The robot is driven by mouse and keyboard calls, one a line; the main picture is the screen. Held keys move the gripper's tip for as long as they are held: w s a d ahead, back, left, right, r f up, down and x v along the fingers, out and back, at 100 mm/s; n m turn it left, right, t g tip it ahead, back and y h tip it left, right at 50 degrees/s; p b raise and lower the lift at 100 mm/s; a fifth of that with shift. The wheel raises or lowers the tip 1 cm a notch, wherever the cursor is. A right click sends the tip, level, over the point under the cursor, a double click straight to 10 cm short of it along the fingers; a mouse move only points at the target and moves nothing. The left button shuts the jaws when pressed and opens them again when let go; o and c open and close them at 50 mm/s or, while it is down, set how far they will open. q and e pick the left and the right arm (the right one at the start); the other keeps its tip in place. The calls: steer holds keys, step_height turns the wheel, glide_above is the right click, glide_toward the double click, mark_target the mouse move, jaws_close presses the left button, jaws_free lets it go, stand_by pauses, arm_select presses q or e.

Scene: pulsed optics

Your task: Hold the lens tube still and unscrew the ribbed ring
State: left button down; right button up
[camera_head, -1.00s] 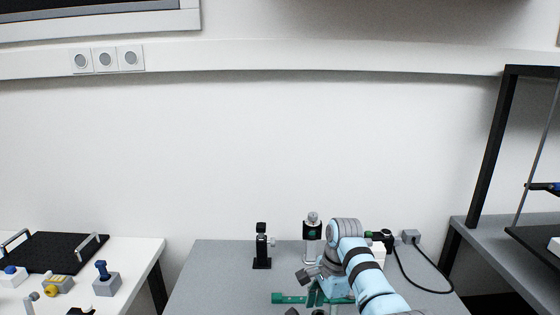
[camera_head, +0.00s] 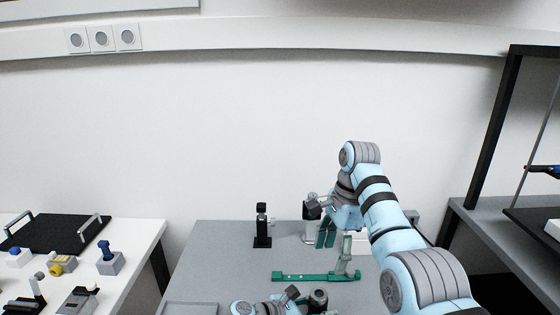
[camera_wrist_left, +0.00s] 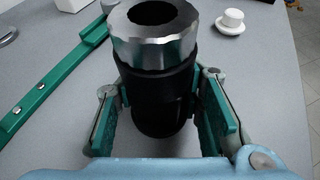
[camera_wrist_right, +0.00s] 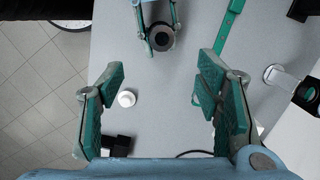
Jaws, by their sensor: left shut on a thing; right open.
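The lens tube (camera_wrist_left: 155,85) is a black cylinder, upright between the green pads of my left gripper (camera_wrist_left: 162,110), which is shut on it. The silver ribbed ring (camera_wrist_left: 152,47) sits on top of the tube. In the head view the tube (camera_head: 318,299) is at the bottom edge, beside my left gripper (camera_head: 300,298). The right wrist view shows the tube's round end (camera_wrist_right: 160,37) at the top, beyond my right fingertips. My right gripper (camera_wrist_right: 160,75) is open and empty; in the head view it (camera_head: 325,238) hangs over the back of the table, apart from the tube.
A white cap (camera_wrist_right: 127,98) lies on the table near the tube. A black post (camera_head: 262,230) stands at the back. A side table at left holds a black tray (camera_head: 55,235) and several small parts.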

mark_target(320, 294)
steer(key=f+m, duration=0.1)
steer(key=f, duration=0.3)
steer(key=a+f+m+h, duration=0.1)
steer(key=f+m, duration=0.1)
steer(key=f, duration=0.2)
steer(key=a+f+m, duration=0.1)
steer(key=f, duration=0.3)
steer(key=shift+s+a+h, duration=0.1)
steer(key=shift+s+h, duration=0.1)
steer(key=shift+h, duration=0.2)
steer(key=c, duration=1.3)
steer(key=n, duration=0.4)
steer(key=shift+n, duration=0.3)
steer(key=n, duration=0.4)
steer(key=shift+n, duration=0.4)
steer(key=n, duration=0.4)
steer(key=shift+n, duration=0.4)
